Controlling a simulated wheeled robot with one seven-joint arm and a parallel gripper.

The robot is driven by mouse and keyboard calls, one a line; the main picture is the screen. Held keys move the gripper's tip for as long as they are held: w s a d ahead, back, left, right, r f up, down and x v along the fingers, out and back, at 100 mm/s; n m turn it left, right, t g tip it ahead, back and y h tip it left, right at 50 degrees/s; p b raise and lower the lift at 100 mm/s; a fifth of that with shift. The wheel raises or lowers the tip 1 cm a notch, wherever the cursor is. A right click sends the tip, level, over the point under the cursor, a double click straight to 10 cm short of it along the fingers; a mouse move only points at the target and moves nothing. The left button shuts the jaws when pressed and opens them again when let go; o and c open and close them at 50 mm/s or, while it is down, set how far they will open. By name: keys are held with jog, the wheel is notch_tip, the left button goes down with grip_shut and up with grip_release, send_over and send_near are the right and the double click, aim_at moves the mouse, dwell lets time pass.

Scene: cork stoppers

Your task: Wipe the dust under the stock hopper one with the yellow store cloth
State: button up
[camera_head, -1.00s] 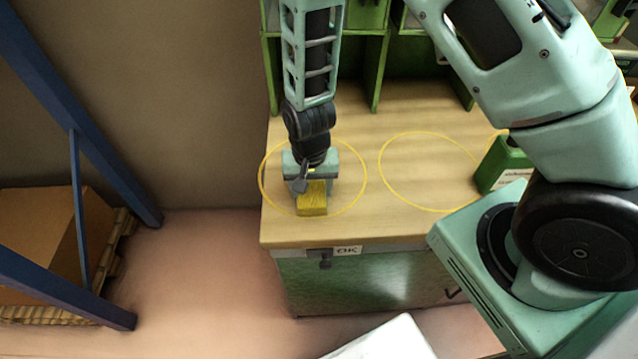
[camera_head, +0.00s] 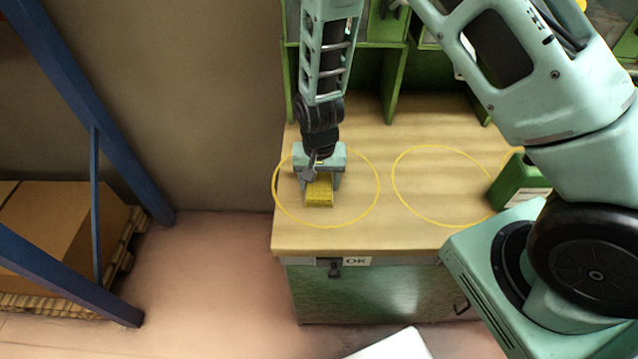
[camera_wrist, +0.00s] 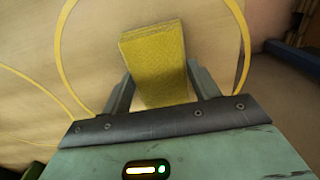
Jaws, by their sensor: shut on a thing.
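The yellow cloth (camera_head: 319,191) is a folded block at the wooden bench top, inside the left yellow ring. My gripper (camera_head: 318,180) is shut on it from above. In the wrist view the cloth (camera_wrist: 155,62) sits between the two fingers (camera_wrist: 158,95) and projects past them. The cloth is at or very close to the bench surface; I cannot tell if it touches. No dust can be made out. The hopper is not clearly identifiable; green dividers (camera_head: 393,82) stand behind the gripper.
A second yellow ring (camera_head: 394,180) to the right is empty. A green box (camera_head: 517,182) stands beyond it. The bench (camera_head: 345,238) has a tag reading OK (camera_head: 357,261) on its front. A blue rack (camera_head: 97,200) with a carton (camera_head: 62,222) stands left.

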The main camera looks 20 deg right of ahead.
aim_at(320, 200)
jog(key=shift+w+d+f, duration=0.1)
jog(key=shift+w+d, duration=0.25)
jog(key=shift+w, duration=0.5)
jog(key=shift+w+d, duration=0.4)
jog(key=shift+w, duration=0.4)
jog(key=shift+w+d+f, duration=0.1)
jog(key=shift+w+d, duration=0.25)
jog(key=shift+w, duration=0.5)
jog(key=shift+w+d+r, duration=0.1)
jog(key=shift+w+d, duration=0.1)
jog(key=shift+w, duration=0.35)
jog(key=shift+w+r, duration=0.1)
jog(key=shift+r, duration=0.1)
jog(key=shift+s+a+r+p, duration=0.15)
jog(key=shift+s+a, duration=0.2)
jog(key=shift+s, duration=0.5)
jog(key=shift+s+a+f+p, duration=0.15)
jog(key=shift+s+a, duration=0.15)
jog(key=shift+s, duration=0.5)
jog(key=shift+s+a+f, duration=0.1)
jog(key=shift+s+a, duration=0.4)
jog(key=shift+s, duration=0.75)
jog(key=shift+s+a+f, duration=0.1)
jog(key=shift+s+a, duration=0.4)
jog(key=shift+s, duration=0.7)
jog(key=shift+s+a+f, duration=0.1)
jog(key=shift+s+a, duration=0.4)
jog(key=shift+s, duration=0.75)
jog(key=shift+r, duration=0.1)
